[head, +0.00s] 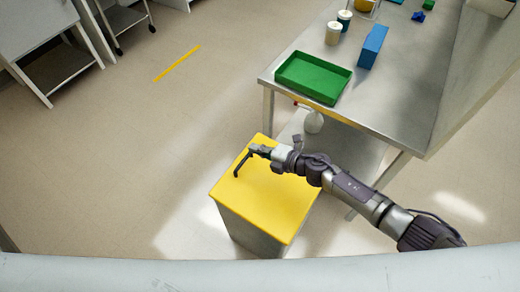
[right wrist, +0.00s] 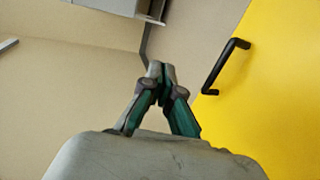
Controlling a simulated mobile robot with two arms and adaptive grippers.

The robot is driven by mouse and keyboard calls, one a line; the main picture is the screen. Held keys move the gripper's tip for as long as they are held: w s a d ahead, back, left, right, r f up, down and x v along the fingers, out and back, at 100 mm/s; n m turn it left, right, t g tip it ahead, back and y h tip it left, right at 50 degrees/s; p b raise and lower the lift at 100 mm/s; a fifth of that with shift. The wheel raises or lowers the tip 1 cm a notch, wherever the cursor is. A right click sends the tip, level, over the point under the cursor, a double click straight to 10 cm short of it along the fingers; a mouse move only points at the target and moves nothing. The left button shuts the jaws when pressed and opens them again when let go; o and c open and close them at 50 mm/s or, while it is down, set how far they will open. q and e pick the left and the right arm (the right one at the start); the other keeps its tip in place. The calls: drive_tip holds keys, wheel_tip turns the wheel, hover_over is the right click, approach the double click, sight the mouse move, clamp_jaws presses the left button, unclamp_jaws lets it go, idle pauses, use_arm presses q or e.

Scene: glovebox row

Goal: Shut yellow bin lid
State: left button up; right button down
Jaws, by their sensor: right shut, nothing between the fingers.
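The bin (head: 245,232) has a grey body and stands on the floor beside the steel table. Its yellow lid (head: 278,205) lies over the top and looks flat and down, with no gap visible along its near edge. A black bar handle (head: 239,167) is near the lid's left edge; handle (right wrist: 225,66) and lid (right wrist: 280,110) also show in the right wrist view. My right gripper (head: 255,149) is over the far part of the lid, close to the handle. Its fingertips (right wrist: 160,72) are together and empty. My left gripper is out of view.
The steel table (head: 395,110) stands behind and right of the bin. It holds a green tray (head: 313,77), a blue box (head: 373,46) and small jars (head: 333,33). The floor left of the bin is clear.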

sight(244, 161)
drive_tip(key=w+a+f+b, duration=0.1)
drive_tip(key=f+b, duration=0.1)
drive_tip(key=f, duration=0.1)
drive_tip(key=a+f+b, duration=0.1)
drive_tip(key=f+b, duration=0.1)
drive_tip(key=b, duration=0.1)
drive_tip(key=w+a+f+b, duration=0.1)
drive_tip(key=f+b, duration=0.2)
drive_tip(key=shift+w+a+f, duration=0.3)
drive_tip(key=shift+a+f, duration=0.05)
drive_tip(key=shift+a, duration=0.05)
drive_tip(key=shift+w+a+f+b, duration=0.15)
drive_tip(key=shift+a+f+b, duration=0.05)
drive_tip(key=shift+f+b, duration=0.25)
drive_tip(key=shift+w+a+f+b, duration=0.1)
drive_tip(key=shift+a+f+b, duration=0.05)
drive_tip(key=shift+f+b, duration=0.25)
